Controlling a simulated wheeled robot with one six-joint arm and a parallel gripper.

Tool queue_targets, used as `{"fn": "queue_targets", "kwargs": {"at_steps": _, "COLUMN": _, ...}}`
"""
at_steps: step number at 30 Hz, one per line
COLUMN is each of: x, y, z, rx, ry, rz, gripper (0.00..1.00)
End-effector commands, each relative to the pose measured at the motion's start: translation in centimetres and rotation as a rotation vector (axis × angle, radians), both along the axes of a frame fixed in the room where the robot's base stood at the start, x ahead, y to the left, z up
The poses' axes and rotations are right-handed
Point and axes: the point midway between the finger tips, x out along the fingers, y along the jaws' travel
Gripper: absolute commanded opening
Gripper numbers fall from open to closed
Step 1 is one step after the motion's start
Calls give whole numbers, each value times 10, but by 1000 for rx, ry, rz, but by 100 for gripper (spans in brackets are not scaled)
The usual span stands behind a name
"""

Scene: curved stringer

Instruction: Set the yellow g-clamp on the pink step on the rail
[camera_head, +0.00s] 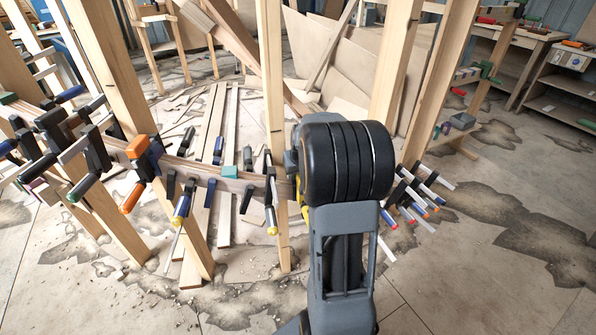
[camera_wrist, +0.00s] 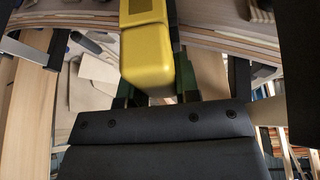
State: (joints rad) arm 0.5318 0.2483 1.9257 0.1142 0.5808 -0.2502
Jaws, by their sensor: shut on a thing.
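The yellow g-clamp (camera_wrist: 148,55) fills the upper middle of the wrist view, its blocky yellow body near the rail. My gripper (camera_wrist: 155,92) is shut on it. In the head view my arm hides most of the gripper, and only a small yellow part of the clamp (camera_head: 304,209) shows at its left edge. The curved rail (camera_head: 205,172) runs across the wooden posts; its layered edge also shows at the top of the wrist view (camera_wrist: 72,20). I cannot make out the pink step. Whether the clamp touches the rail cannot be told.
Several clamps with blue, orange and black parts hang along the rail, including an orange-handled one (camera_head: 133,197). A teal block (camera_head: 229,172) sits on the rail. More clamps (camera_head: 418,195) cluster right of my arm. A wooden post (camera_head: 272,90) stands just left of my arm.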

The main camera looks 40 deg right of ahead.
Motion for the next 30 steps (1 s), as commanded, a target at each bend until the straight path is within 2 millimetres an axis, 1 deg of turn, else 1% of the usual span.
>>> {"fn": "queue_targets", "kwargs": {"at_steps": 11, "x": 1, "y": 0, "z": 1, "rx": -2, "ry": -3, "rz": 0, "gripper": 0}}
{"fn": "queue_targets", "kwargs": {"at_steps": 23, "x": 1, "y": 0, "z": -9, "rx": -2, "ry": -2, "rz": 0, "gripper": 0}}
{"fn": "queue_targets", "kwargs": {"at_steps": 30, "x": 1, "y": 0, "z": -10, "rx": -2, "ry": -2, "rz": 0, "gripper": 0}}
